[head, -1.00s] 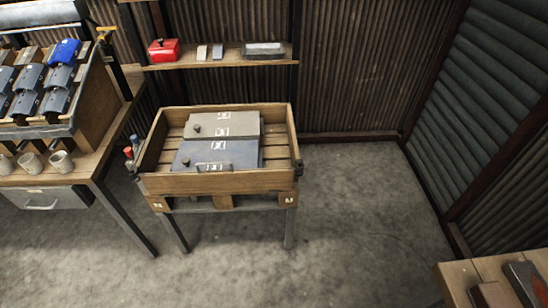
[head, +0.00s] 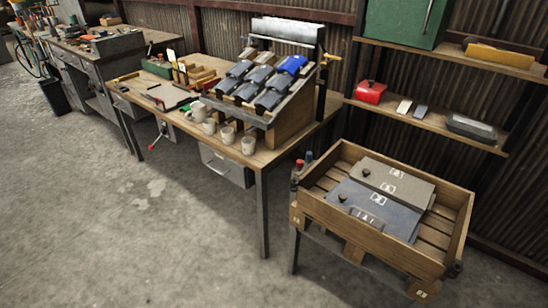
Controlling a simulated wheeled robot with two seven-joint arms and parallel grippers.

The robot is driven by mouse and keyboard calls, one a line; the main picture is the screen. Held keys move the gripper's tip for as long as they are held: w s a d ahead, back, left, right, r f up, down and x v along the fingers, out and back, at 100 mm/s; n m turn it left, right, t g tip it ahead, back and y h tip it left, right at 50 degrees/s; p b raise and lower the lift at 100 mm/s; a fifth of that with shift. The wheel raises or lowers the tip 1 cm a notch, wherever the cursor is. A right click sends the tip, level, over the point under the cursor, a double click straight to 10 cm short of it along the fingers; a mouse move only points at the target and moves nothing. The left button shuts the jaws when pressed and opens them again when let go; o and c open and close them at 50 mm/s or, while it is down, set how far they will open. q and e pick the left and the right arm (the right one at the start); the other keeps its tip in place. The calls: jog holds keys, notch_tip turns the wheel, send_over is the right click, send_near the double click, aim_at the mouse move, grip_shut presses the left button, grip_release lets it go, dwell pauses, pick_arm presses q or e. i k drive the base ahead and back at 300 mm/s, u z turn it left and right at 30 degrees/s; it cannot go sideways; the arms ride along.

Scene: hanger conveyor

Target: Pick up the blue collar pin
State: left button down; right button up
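At the left corner of the wooden crate stand two small upright pins. One has a dark blue top (head: 309,157) and looks like the blue collar pin; it is too small to be sure. The other has a red top (head: 299,165) and stands just in front of it. Neither of my grippers shows in the head view.
The wooden crate (head: 375,240) on legs holds flat grey and blue panels. A workbench (head: 262,160) to its left carries a sloped rack (head: 297,122) of dark parts and several mugs (head: 248,145). A shelf (head: 425,120) holds a red box (head: 370,91).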

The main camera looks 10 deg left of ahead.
aim_at(309, 154)
jog(key=u, duration=0.4)
jog(key=i, duration=1.1)
jog(key=u, duration=0.25)
